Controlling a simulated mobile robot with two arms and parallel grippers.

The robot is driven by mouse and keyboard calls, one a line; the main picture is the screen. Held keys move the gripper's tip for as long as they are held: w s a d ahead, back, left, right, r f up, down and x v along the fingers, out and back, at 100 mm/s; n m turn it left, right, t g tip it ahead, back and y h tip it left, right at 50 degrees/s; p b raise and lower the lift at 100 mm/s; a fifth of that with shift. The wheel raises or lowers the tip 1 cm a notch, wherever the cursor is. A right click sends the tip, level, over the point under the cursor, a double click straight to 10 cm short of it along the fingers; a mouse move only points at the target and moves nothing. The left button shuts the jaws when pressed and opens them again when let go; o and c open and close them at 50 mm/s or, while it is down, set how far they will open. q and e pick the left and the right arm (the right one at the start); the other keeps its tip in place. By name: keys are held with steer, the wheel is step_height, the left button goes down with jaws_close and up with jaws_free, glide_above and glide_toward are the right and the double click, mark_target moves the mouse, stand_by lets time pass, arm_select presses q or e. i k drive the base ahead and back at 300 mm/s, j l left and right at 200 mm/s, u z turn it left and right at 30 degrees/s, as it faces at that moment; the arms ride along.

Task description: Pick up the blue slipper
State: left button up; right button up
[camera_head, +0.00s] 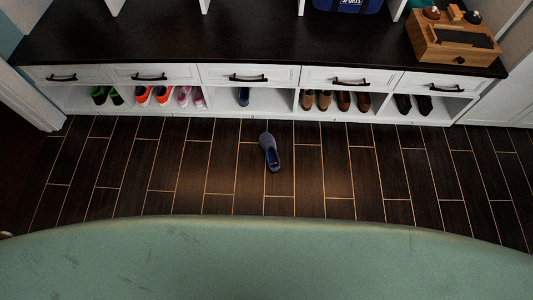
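A blue slipper (270,152) lies by itself on the dark wood floor, in front of the shoe cubbies and near the middle of the view. A second blue slipper (243,96) sits in the middle cubby of the white bench. Neither of my grippers shows in the head view.
The white bench (200,75) with a dark top spans the back; its cubbies hold several pairs of shoes. A wooden box (452,40) and a blue bag (348,5) stand on top. A green curved surface (260,260) fills the foreground. Floor around the slipper is clear.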

mark_target(268, 143)
steer(key=i+l+u, duration=0.1)
steer(key=l, duration=0.25)
steer(key=i+l+u, duration=0.2)
steer(key=i+l, duration=0.15)
steer(key=l, duration=0.35)
steer(key=i+l+u, duration=0.1)
steer(key=l, duration=0.25)
